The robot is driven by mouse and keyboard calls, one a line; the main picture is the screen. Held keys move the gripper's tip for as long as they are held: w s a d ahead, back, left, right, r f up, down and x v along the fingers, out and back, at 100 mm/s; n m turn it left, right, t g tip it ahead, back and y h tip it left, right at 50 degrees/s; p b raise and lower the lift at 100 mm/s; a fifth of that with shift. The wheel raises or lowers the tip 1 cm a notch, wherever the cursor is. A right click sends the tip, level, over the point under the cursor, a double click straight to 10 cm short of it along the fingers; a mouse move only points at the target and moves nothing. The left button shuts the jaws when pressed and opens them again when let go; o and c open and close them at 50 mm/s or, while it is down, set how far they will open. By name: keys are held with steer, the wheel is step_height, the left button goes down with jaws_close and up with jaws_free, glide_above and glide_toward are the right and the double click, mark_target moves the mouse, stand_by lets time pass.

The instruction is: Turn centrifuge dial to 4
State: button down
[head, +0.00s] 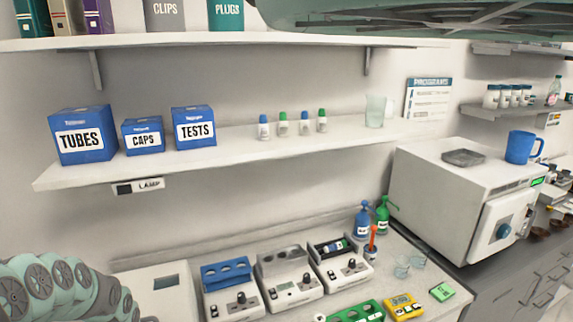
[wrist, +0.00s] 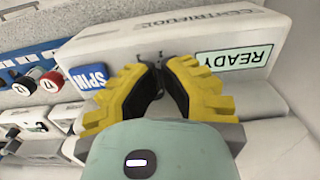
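The centrifuge's white front panel (wrist: 120,42) fills the upper part of the wrist view, tilted. It carries the lettering CENTRIFUGE, a pale green READY display (wrist: 236,60) and a blue SPIN button (wrist: 88,78). My gripper (wrist: 160,72), with yellow fingers and black pads, is at the panel between the button and the display. Its fingertips are close together. Small dark marks show just beyond the tips. The dial itself is hidden behind the fingers, so its setting and whether the fingers grip it cannot be told. My gripper is outside the head view.
In the head view, devices with knobs, such as a white one (head: 290,292), stand on the bench. A green rack (head: 355,312), a yellow box (head: 403,306) and bottles are near them. A shelf (head: 225,150) with blue boxes hangs above. A white oven-like machine (head: 425,200) stands right.

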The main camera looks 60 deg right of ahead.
steer(key=shift+w+d+f, duration=0.15)
steer(key=shift+w+f, duration=0.15)
stand_by(0.5)
steer(key=shift+s+d, duration=0.65)
steer(key=shift+d, duration=0.1)
steer(key=shift+s+d, duration=0.15)
steer(key=shift+d, duration=0.15)
stand_by(0.3)
steer(key=shift+s+r, duration=0.1)
steer(key=shift+s, duration=0.1)
steer(key=r+p, duration=0.2)
steer(key=r, duration=0.1)
steer(key=r+p, duration=0.3)
steer(key=shift+s+a, duration=0.15)
steer(key=shift+s, duration=0.05)
